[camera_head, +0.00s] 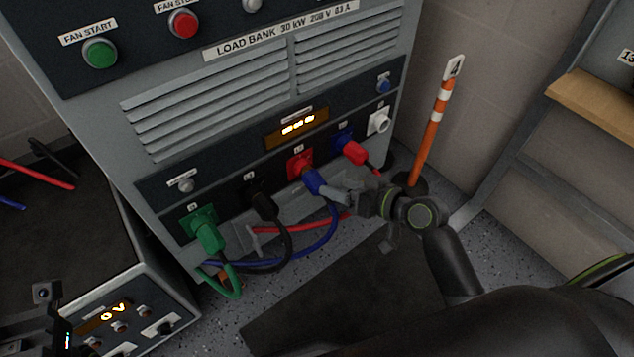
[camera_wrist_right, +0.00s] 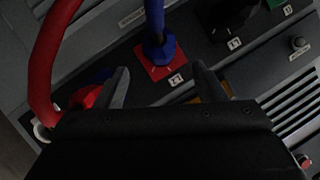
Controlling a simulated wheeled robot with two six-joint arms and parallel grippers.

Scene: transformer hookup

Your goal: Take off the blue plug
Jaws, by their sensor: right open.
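The blue plug (camera_head: 312,182) sits in the red socket (camera_head: 298,163) on the load bank's lower panel, and a blue cable hangs from it. In the right wrist view the blue plug (camera_wrist_right: 160,47) stands over the red socket plate (camera_wrist_right: 158,70). My right gripper (camera_head: 332,192) is at the blue plug, open. In its wrist view its two fingers (camera_wrist_right: 162,82) are apart, one on either side of the plug's line; I see no grip on it. Part of my left arm's end (camera_head: 45,308) shows at the lower left; its fingers are not clear.
A red plug (camera_head: 354,153) sits in the blue socket to the right. A black plug (camera_head: 262,203) and a green plug (camera_head: 208,234) sit to the left. Their cables loop below the panel. An orange-and-white post (camera_head: 432,130) stands right of the load bank (camera_head: 110,150).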

